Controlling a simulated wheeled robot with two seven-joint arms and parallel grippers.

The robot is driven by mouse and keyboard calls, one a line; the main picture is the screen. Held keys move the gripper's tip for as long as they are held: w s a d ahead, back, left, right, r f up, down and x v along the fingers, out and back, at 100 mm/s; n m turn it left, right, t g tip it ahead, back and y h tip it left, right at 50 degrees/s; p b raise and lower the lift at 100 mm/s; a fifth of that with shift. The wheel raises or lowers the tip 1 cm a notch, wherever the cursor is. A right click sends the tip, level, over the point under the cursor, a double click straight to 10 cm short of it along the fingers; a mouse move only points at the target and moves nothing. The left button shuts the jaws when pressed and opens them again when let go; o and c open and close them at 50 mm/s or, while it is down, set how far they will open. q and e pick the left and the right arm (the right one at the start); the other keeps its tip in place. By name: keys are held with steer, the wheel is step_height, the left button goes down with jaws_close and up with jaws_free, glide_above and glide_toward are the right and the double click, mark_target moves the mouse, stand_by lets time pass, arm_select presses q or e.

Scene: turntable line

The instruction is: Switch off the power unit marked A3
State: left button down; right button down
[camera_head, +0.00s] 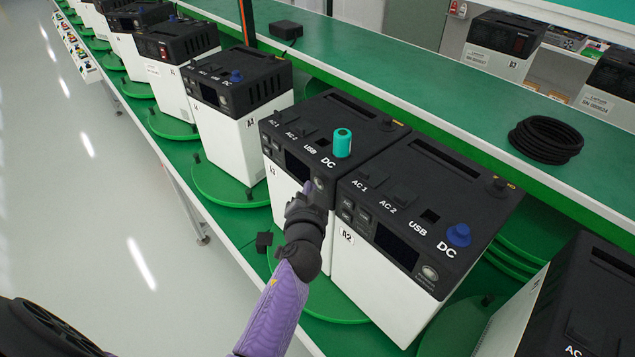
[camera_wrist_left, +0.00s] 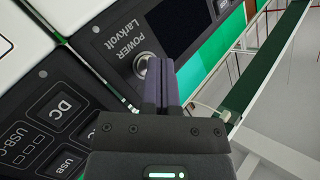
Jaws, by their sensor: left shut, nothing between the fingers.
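The power unit A3 (camera_head: 295,205) is a white box with a black top, between the unit marked A2 and the one further back. The silver-ringed button (camera_wrist_left: 143,66) also shows in the left wrist view, beside the word POWER. My left gripper (camera_head: 306,187) is shut and empty, its fingertips (camera_wrist_left: 160,66) right at the button's edge. I cannot tell whether they touch it. My right gripper is not in view.
The unit A2 (camera_head: 385,290) stands close on the right of A3. Another unit (camera_head: 240,145) stands behind on a green turntable (camera_head: 225,190). A teal cylinder (camera_head: 342,143) sits on A3's top. A black cable coil (camera_head: 545,140) lies on the green shelf.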

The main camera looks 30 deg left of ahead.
arm_select(q)
steer(key=shift+s+a, duration=0.2)
steer(key=shift+s, duration=0.3)
steer(key=s, duration=0.1)
steer(key=s+a+p, duration=0.1)
steer(key=s, duration=0.1)
steer(key=s+a, duration=0.1)
steer(key=shift+s, duration=0.3)
stand_by(0.6)
steer(key=s+d+f+g+h+b, duration=0.2)
steer(key=s+f+b, duration=0.2)
steer(key=f, duration=0.7)
steer(key=s+d+f+g+h+b, duration=0.1)
steer(key=s+d+f+g+b, duration=0.15)
steer(key=f, duration=0.85)
steer(key=s+d+f+g+h+b, duration=0.2)
steer(key=s+f+b, duration=0.25)
steer(key=f, duration=0.65)
steer(key=s+f+g+b, duration=0.4)
steer(key=s+f, duration=0.6)
steer(key=s, duration=0.2)
steer(key=s+f+g+h+b, duration=0.1)
steer(key=s+f+g+b, duration=0.3)
steer(key=s+f, duration=0.6)
steer(key=s, duration=0.3)
steer(key=shift+s+b, duration=0.15)
steer(key=shift+b, duration=0.25)
